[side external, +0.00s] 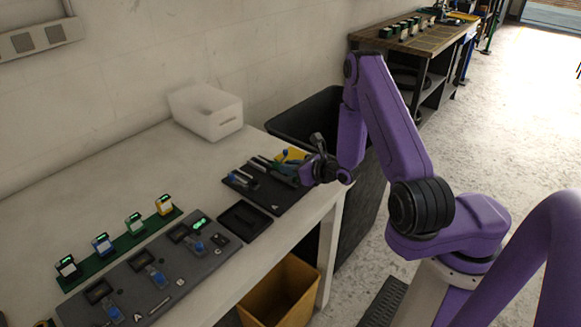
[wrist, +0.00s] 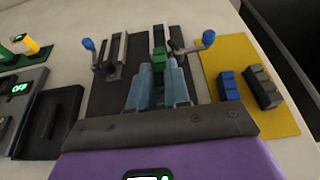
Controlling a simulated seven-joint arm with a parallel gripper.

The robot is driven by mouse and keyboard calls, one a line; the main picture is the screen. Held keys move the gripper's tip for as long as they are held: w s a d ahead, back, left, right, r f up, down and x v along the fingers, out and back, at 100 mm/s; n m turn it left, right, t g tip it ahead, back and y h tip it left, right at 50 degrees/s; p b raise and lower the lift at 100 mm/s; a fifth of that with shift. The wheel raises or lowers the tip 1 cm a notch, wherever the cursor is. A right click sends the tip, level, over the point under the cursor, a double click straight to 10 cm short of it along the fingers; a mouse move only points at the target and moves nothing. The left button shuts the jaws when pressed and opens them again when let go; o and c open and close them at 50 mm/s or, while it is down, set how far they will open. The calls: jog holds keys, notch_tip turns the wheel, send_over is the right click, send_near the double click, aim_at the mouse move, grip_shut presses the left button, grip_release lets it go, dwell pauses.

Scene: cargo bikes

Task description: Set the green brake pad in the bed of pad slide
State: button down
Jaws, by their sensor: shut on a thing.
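My gripper (wrist: 158,72) is shut on the green brake pad (wrist: 159,56), which shows between the two blue-grey fingertips in the wrist view. The pad is over the dark board (wrist: 103,98), in line with the right-hand pad slide (wrist: 178,38), which has a blue-knobbed lever (wrist: 208,37). A second slide (wrist: 116,60) with a blue-knobbed lever (wrist: 88,44) lies to its left. The fingers hide much of the right-hand bed, and I cannot tell whether the pad touches it. In the side view my gripper (side external: 287,164) is low over the board (side external: 262,196); the pad is not clear there.
An empty black tray (side external: 245,219) is to the left. A grey panel (side external: 140,285) and a green strip with several small units (side external: 134,223) stand farther left. A white bin (side external: 206,111) is behind.

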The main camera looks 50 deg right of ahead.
jog(key=shift+f, duration=0.8)
dwell(0.9)
jog(key=c, duration=1)
grip_release()
